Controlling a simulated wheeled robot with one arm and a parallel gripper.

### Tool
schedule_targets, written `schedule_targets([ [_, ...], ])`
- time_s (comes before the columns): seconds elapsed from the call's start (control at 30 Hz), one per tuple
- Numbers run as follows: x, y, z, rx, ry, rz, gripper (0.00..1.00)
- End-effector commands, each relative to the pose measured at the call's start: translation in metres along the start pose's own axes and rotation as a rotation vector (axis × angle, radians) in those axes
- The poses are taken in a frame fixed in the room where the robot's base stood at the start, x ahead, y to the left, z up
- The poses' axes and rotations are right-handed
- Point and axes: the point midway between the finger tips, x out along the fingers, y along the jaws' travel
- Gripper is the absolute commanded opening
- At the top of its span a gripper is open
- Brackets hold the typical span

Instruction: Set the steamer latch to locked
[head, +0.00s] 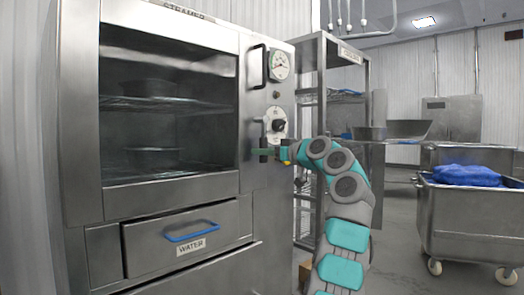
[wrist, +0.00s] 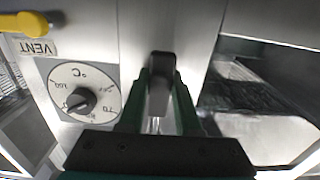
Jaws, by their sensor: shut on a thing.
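The steamer latch (head: 264,130) is a dark, upright lever on the front of the steel steamer, between the glass door and the temperature dial. My gripper (head: 268,152) is at the lower end of the latch. In the wrist view, which is turned upside down, the green fingers of my gripper (wrist: 160,100) are shut on the latch (wrist: 160,72), with its dark end between them. The fingers hide part of the latch, and no lock marking is readable. The steamer door (head: 168,105) looks closed.
The temperature dial (wrist: 82,90) and yellow vent lever (wrist: 25,22) are close beside my gripper. A dark handle (head: 257,66) and gauge (head: 279,65) sit above. The water drawer (head: 185,235) is below. A wire rack (head: 335,100) and steel cart (head: 465,220) stand to the right.

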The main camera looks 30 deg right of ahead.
Motion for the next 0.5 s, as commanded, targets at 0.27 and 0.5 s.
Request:
schedule_targets([
  [0.27, -0.0002, 0.0014, -0.0007, -0.007, 0.002, 0.003, 0.0],
  [0.5, -0.0003, 0.0015, -0.0008, -0.006, 0.002, 0.004, 0.46],
])
